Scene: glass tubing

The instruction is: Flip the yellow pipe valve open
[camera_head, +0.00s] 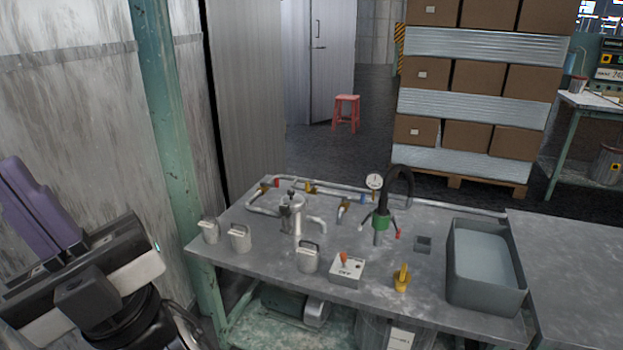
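A small valve with a yellow handle (309,187) sits on the grey pipe run at the back left of the metal table. It is small in the picture, and I cannot tell its handle's exact angle. A red-handled valve (276,183) is to its left, and a blue-marked fitting (362,198) is to its right. My gripper (82,282) is at the lower left, off the table's left side and far from the valve. Its fingertips are not clear, so I cannot tell whether it is open or shut. Nothing is seen held.
On the table (210,252) are a metal pot (291,214), several pale weights, a control box (347,270), a yellow fitting (402,279), a black hose tap (381,222), a gauge (374,182) and a grey basin (452,285). A green post (165,130) stands at left.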

